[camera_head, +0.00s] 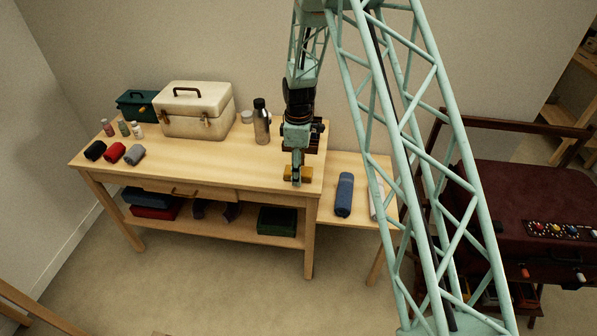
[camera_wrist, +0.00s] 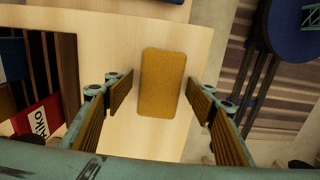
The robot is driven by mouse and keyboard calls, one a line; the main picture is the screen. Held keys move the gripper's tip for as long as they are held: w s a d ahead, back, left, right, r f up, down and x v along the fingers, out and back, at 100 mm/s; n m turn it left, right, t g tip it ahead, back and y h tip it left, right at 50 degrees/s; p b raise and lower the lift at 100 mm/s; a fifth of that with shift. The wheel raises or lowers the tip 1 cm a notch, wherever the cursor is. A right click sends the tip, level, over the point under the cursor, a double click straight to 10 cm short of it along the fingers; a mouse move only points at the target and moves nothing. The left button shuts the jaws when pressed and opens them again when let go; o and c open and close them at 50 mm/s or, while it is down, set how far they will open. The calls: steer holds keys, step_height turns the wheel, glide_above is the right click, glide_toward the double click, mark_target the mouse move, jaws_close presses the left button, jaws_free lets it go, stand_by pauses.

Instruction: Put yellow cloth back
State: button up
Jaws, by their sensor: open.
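The yellow cloth (camera_head: 306,174) lies near the right end of the wooden table top in the head view, partly hidden behind my gripper (camera_head: 297,178). In the wrist view the yellow cloth (camera_wrist: 160,80) is a flat, rounded rectangle on pale wood. My gripper (camera_wrist: 161,98) is open above it, with one finger pad to its left and one to its right. Gaps show between the cloth and both pads, so it is not gripped.
On the table (camera_head: 215,172) stand a cream case (camera_head: 195,112), a dark bottle (camera_head: 261,125), and rolled black, red and grey cloths (camera_head: 134,155) at the left. A blue roll (camera_head: 344,194) lies on the lower side table (camera_head: 328,212). A dark red suitcase (camera_head: 500,190) is at right.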

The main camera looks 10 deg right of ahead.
steer(key=shift+r, duration=0.15)
step_height(320, 180, up, 12)
steer(key=p, duration=0.2)
stand_by(0.5)
stand_by(0.7)
